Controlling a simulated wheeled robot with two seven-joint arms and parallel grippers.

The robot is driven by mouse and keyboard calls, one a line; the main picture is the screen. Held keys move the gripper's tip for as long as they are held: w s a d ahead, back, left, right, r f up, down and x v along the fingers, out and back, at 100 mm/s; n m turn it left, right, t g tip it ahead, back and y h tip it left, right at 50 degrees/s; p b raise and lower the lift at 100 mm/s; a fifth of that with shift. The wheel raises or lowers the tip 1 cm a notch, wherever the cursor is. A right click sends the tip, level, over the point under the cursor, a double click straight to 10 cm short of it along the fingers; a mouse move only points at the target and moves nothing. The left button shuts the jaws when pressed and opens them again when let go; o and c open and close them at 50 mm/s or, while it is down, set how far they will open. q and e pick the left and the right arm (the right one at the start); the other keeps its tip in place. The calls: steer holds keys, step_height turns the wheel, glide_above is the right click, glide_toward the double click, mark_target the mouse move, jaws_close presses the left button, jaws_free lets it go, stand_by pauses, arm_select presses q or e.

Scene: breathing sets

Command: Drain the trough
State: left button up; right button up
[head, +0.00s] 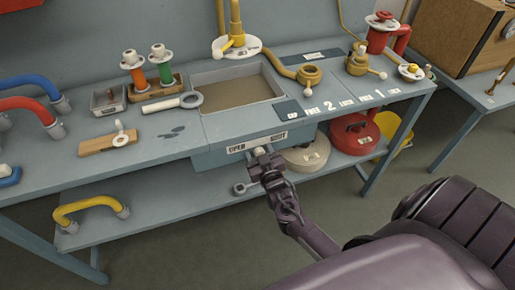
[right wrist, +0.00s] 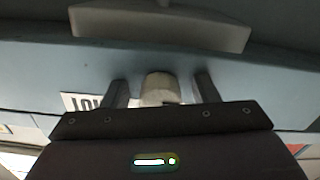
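The trough (head: 203,80) is a grey rectangular basin sunk in the bench, with a flat brown surface inside. I cannot tell whether that is liquid or the floor. On its front face is a label strip (head: 237,148) that seems to read OPEN at left and SHUT at right. A pale round knob (right wrist: 159,88) sticks out below the bench front. My right gripper (head: 262,158) is at the label strip. In the right wrist view its two fingers (right wrist: 161,90) stand on either side of the knob, with gaps on both sides. My left gripper is out of view.
A yellow spout (head: 235,40) stands behind the trough, with a brass pipe (head: 285,69) to its right. A ring-ended part (head: 240,188), a cream disc (head: 306,154) and a red disc (head: 354,133) are beneath the bench top. The floor in front is clear.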

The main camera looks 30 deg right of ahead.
steer(key=c, duration=0.9)
steer(key=shift+m, duration=0.3)
steer(key=m+p, duration=0.1)
steer(key=m, duration=1.1)
steer(key=shift+p, duration=0.35)
steer(key=shift+m, duration=0.3)
steer(key=o, duration=1)
steer(key=shift+c, duration=0.2)
